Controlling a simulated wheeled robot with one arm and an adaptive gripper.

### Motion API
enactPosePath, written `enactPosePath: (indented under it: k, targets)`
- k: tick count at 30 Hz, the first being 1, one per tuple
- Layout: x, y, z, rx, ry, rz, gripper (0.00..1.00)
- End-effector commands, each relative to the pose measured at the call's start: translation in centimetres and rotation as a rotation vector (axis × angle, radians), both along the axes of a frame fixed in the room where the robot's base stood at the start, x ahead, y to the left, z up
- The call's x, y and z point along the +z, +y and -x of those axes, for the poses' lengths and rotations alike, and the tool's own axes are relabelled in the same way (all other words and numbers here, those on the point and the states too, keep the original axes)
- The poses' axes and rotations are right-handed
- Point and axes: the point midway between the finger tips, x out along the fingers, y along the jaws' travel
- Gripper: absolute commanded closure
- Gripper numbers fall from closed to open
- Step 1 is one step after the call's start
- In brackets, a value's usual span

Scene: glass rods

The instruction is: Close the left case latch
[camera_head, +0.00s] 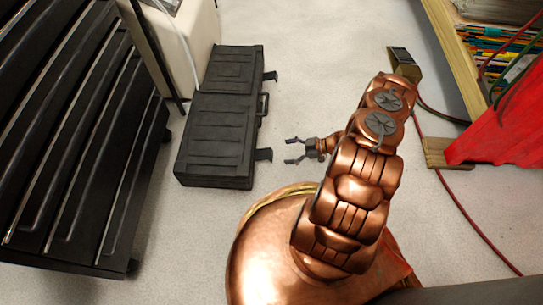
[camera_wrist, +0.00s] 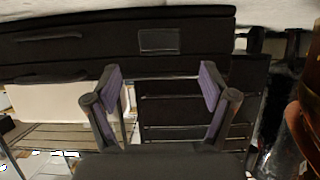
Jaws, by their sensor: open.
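The black case (camera_head: 215,140) lies on the floor at left centre in the head view, its front side facing my gripper. Two dark latches stick out from that side: the near one, the left latch (camera_head: 264,154), and the far one (camera_head: 270,76). A handle (camera_head: 263,104) sits between them. My gripper (camera_head: 288,151) is open and empty, just right of the left latch and apart from it, fingers pointing at it. In the wrist view, which looks upside down, the case (camera_wrist: 90,45) spans the top. A squarish plate, seemingly the left latch (camera_wrist: 158,39), shows above and between my open fingers (camera_wrist: 157,80).
A black drawer cabinet (camera_head: 70,140) stands left of the case. A pale box (camera_head: 180,45) stands behind it. A wooden shelf (camera_head: 455,60), red cloth (camera_head: 510,115) and red cable (camera_head: 462,208) are at right. Floor around my gripper is clear.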

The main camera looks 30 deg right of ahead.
Motion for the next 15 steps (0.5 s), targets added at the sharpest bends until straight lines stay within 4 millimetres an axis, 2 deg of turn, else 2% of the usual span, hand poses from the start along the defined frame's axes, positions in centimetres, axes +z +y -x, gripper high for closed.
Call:
enactPosePath:
  k: [15]
  targets:
    - [-2.7, 5.1, -2.9, 0.004, 0.002, 0.001, 0.17]
